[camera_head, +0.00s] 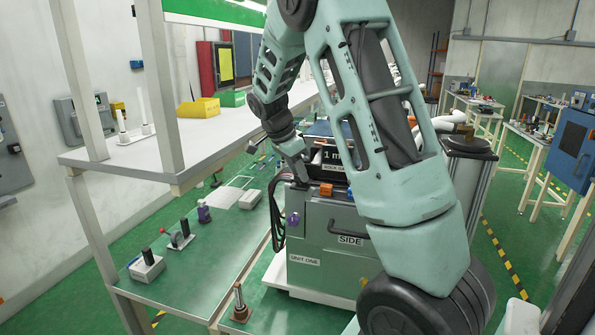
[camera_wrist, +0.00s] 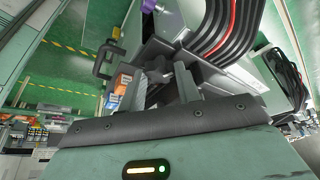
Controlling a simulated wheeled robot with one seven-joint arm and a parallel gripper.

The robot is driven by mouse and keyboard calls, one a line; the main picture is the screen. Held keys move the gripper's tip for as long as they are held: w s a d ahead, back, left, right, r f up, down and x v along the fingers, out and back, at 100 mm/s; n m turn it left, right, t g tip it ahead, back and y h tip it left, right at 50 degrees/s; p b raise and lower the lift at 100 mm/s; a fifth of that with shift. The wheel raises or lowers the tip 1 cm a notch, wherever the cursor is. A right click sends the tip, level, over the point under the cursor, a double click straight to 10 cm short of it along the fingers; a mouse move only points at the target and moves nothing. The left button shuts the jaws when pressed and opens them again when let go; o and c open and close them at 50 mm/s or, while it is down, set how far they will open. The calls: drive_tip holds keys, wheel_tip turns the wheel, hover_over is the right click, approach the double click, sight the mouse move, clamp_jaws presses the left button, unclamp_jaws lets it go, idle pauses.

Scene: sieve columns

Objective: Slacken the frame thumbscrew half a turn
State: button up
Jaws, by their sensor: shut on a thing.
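My gripper (camera_head: 298,172) reaches down to the back left of the top of a grey-green machine (camera_head: 325,225) labelled "UNIT ONE" and "SIDE". In the wrist view my gripper (camera_wrist: 168,80) has its fingers closed around a small dark grey part, which I take to be the frame thumbscrew. The fingers hide most of it, and its turn angle cannot be read. In the head view the thumbscrew is too small and covered to make out. A stack with a label starting "1 m" (camera_head: 336,156) stands just right of my gripper.
An orange block (camera_head: 326,190) sits on the machine's top edge, close to my gripper; orange shows in the wrist view (camera_wrist: 124,80) too. Thick black cables (camera_wrist: 228,35) run close by. A shelf frame (camera_head: 170,90) stands left. A brass-coloured post (camera_head: 239,300) stands in front.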

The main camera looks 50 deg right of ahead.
drive_tip(key=shift+f, duration=0.1)
drive_tip(key=n+t+b, duration=0.1)
drive_tip(key=n+b, duration=0.2)
drive_tip(key=shift+s+f, duration=0.1)
drive_tip(key=shift+s, duration=0.05)
drive_tip(key=n+t+b, duration=0.1)
drive_tip(key=n, duration=0.1)
drive_tip(key=n+b, duration=0.1)
drive_tip(key=shift+s+n+t, duration=0.2)
drive_tip(key=shift+n+t, duration=0.2)
drive_tip(key=n, duration=0.2)
drive_tip(key=n+t+b, duration=0.1)
drive_tip(key=n, duration=0.1)
drive_tip(key=shift+s+d+r+t+b, duration=0.1)
drive_tip(key=shift+s+r+t+b, duration=0.1)
drive_tip(key=shift+t+b, duration=0.1)
drive_tip(key=shift+d+n+t+y+b, duration=0.1)
drive_tip(key=shift+n+t+y+b, duration=0.5)
drive_tip(key=shift+n, duration=1.5)
drive_tip(key=o, duration=1)
